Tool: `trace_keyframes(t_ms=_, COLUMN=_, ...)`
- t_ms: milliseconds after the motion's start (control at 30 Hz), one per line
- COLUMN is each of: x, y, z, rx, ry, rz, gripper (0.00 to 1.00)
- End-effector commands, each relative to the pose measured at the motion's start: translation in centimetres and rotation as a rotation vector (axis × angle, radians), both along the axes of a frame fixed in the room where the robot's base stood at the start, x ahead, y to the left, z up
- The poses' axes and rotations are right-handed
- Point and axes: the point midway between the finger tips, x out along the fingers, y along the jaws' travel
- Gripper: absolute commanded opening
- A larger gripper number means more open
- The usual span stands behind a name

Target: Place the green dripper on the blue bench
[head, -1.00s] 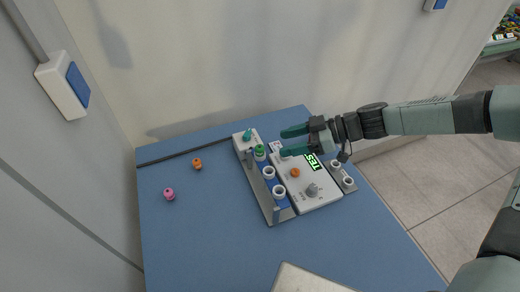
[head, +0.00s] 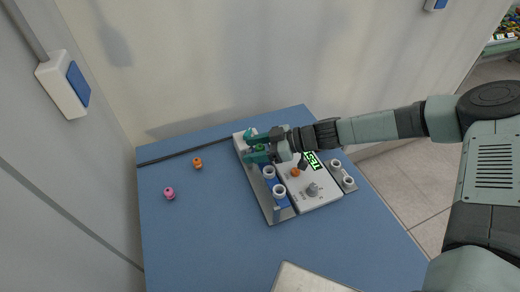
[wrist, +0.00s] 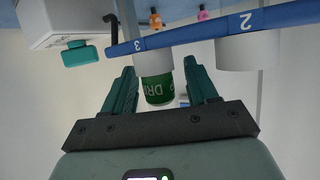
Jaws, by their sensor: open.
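The green dripper (head: 260,147), with white lettering, sits on top of a white tube in the blue-railed rack (head: 256,180) on the blue bench (head: 190,240). In the wrist view the dripper (wrist: 158,90) shows next to the rail's number 3. My gripper (head: 251,147) is open, with one finger on each side of the dripper. In the wrist view gaps show between my gripper (wrist: 160,68) and the dripper on both sides. In the head view the fingers partly hide the dripper.
A grey-white device with a green screen (head: 313,161) adjoins the rack on the right. White cups (head: 279,191) stand in the rack's nearer places. An orange piece (head: 197,163) and a pink piece (head: 169,193) lie on the left. The bench's left and front areas are mostly clear.

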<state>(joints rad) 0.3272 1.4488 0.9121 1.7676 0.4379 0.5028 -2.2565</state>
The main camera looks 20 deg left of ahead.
Motion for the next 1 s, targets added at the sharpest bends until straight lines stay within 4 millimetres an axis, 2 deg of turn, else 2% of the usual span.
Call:
trace_keyframes(t_ms=233, x=0.0, y=0.1, z=-0.1, rx=-0.001, ry=-0.001, rz=-0.001, gripper=0.56)
trace_keyframes(t_ms=500, x=0.0, y=0.1, z=-0.1, rx=0.0, ry=0.0, rz=-0.001, gripper=0.15)
trace_keyframes(t_ms=600, x=0.0, y=0.1, z=0.0, rx=0.0, ry=0.0, rz=-0.001, gripper=0.03)
trace_keyframes(t_ms=667, x=0.0, y=0.1, z=0.0, rx=0.0, ry=0.0, rz=-0.001, gripper=0.0)
trace_keyframes(t_ms=867, x=0.0, y=0.1, z=0.2, rx=0.0, ry=-0.001, rz=-0.001, gripper=0.0)
trace_keyframes(t_ms=1000, x=0.0, y=0.1, z=1.9, rx=0.0, ry=-0.003, rz=0.0, gripper=0.0)
